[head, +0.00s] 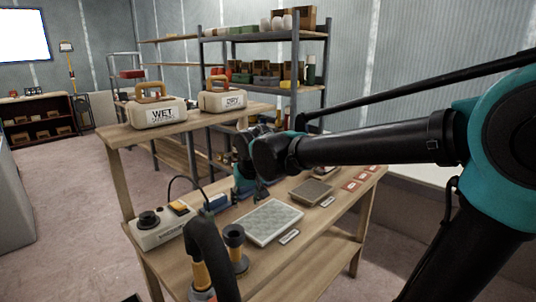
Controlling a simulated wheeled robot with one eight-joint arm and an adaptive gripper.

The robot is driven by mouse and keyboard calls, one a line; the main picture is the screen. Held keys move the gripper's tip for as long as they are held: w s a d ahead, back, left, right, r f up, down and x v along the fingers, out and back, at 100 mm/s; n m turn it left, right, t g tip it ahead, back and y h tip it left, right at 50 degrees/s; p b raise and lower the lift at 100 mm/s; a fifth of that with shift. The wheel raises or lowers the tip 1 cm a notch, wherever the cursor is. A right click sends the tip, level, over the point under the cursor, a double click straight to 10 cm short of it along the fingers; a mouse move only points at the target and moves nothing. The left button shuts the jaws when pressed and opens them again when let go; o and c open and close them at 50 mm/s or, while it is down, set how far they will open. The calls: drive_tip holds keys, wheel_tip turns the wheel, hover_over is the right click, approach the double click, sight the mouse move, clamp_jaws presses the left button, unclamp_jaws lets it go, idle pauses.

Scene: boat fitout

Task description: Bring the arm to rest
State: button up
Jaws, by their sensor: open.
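My arm, black with teal joints, reaches in from the right across the workbench (268,277). Its wrist is bent down over the bench, behind the grey patterned plate (268,222). My gripper (261,194) is small and dark below the wrist, partly hidden by it. It is open, and I see nothing held in it. It hangs close above the bench top; I cannot tell if it touches anything.
A brown pad (311,191) lies at right. Cases marked WET (160,112) and DRY (226,99) sit on the raised shelf. Floor at left is clear.

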drive_tip(key=w+d+f, duration=0.1)
drive_tip(key=d+f, duration=0.1)
drive_tip(key=d, duration=0.3)
drive_tip(key=w+d+f+m, duration=0.1)
drive_tip(key=d+f, duration=0.1)
drive_tip(key=d, duration=0.3)
drive_tip(key=d+f+m+t, duration=0.1)
drive_tip(key=d+f, duration=0.1)
drive_tip(key=d, duration=0.4)
drive_tip(key=shift+w+h, duration=0.4)
drive_tip(key=s+d+f+m, duration=0.1)
drive_tip(key=d+f, duration=0.1)
drive_tip(key=d, duration=0.4)
drive_tip(key=s+d+f+m+t+h, duration=0.1)
drive_tip(key=s+d+f, duration=0.1)
drive_tip(key=d, duration=0.5)
drive_tip(key=shift+d+f, duration=0.2)
drive_tip(key=shift+f, duration=0.15)
drive_tip(key=s+f, duration=0.2)
drive_tip(key=s, duration=0.2)
drive_tip(key=s+f+g, duration=0.1)
drive_tip(key=s+f, duration=0.2)
drive_tip(key=s, duration=0.1)
drive_tip(key=s+f+g, duration=0.1)
drive_tip(key=s+f, duration=0.1)
drive_tip(key=s, duration=0.2)
drive_tip(key=shift+s+f, duration=0.2)
drive_tip(key=shift+s, duration=0.2)
drive_tip(key=shift+c, duration=0.3)
